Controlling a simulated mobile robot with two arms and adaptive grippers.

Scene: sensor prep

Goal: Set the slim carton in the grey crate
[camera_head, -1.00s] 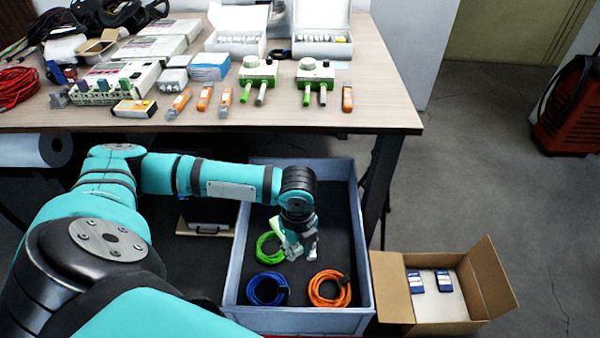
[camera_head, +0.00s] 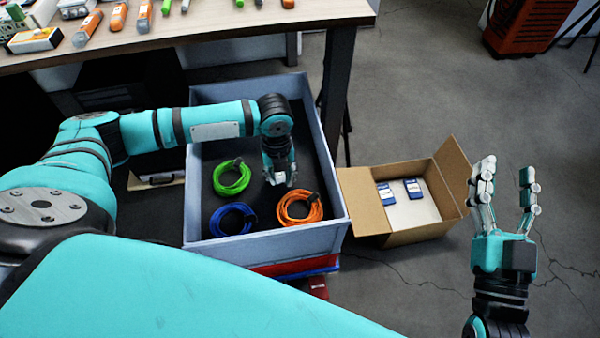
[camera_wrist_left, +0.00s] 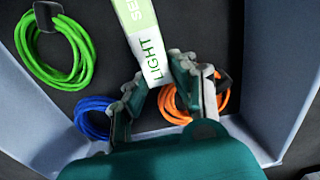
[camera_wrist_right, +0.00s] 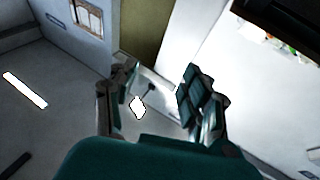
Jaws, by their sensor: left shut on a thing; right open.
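My left gripper (camera_head: 279,176) is over the inside of the grey crate (camera_head: 190,200), between the green and orange cables. In the left wrist view it is shut on the slim carton (camera_wrist_left: 148,50), a white and green box lettered "LIGHT". The carton sticks out past the fingers over the dark crate floor. Whether it touches the floor I cannot tell.
In the crate lie coiled cables: green (camera_head: 231,178), blue (camera_head: 232,219) and orange (camera_head: 299,209). An open cardboard box (camera_head: 400,238) with blue packs (camera_head: 413,187) stands right of the crate. The workbench (camera_head: 220,37) is behind. Bare floor lies at the right.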

